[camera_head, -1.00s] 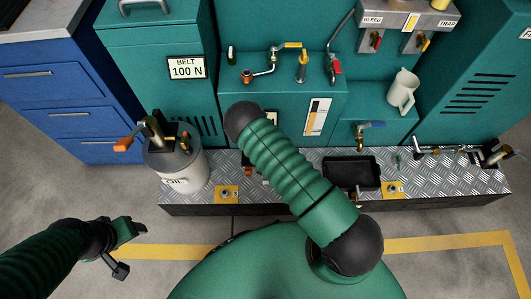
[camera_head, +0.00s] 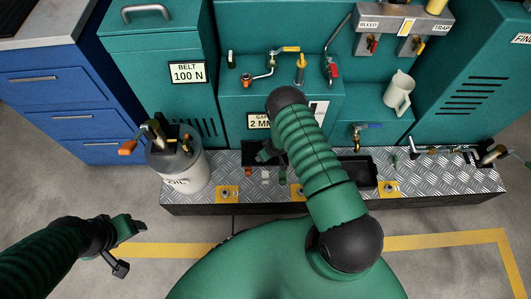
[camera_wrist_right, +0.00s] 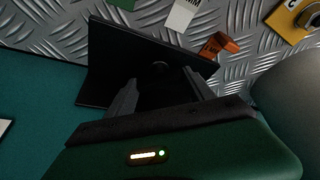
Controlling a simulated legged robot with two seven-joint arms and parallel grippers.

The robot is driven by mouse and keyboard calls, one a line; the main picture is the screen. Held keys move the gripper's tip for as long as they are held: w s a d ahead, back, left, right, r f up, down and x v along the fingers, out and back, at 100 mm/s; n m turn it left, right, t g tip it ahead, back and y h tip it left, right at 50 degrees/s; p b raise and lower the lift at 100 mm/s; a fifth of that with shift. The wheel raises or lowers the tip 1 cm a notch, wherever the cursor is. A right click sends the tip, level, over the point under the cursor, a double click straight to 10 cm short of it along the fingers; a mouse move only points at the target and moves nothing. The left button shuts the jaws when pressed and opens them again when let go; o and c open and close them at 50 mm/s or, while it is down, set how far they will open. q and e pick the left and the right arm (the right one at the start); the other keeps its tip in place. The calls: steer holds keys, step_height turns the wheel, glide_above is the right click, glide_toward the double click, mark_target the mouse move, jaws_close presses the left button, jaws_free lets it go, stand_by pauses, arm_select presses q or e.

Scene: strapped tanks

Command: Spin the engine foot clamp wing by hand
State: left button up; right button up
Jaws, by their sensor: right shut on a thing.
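My right gripper (camera_wrist_right: 163,92) has its two grey fingers on either side of a dark, flat-faced piece (camera_wrist_right: 110,62), with a round knob between them. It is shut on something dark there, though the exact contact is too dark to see. In the head view my right arm hides most of that spot, beside the teal cabinet's foot. Yellow foot plates with round fittings sit on the tread plate, one at the left (camera_head: 227,192) and one at the right (camera_head: 391,188). I cannot make out which part is the clamp wing. My left gripper (camera_head: 128,236) hangs over the floor at the left, apart from everything.
A white oil can (camera_head: 182,172) stands at the tread plate's left end. An orange piece (camera_wrist_right: 220,44) and a white tag (camera_wrist_right: 182,16) lie beside the dark piece. A black tray (camera_head: 366,172) is partly behind my right arm. The floor in front is clear.

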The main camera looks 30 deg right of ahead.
steer(key=shift+w+d+n, duration=0.1)
steer(key=shift+n, duration=0.5)
steer(key=shift+y, duration=0.3)
steer(key=o, duration=1.4)
steer(key=p+v, duration=0.7)
steer(key=v, duration=0.9)
steer(key=shift+s+r, duration=0.2)
steer(key=shift+r, duration=0.15)
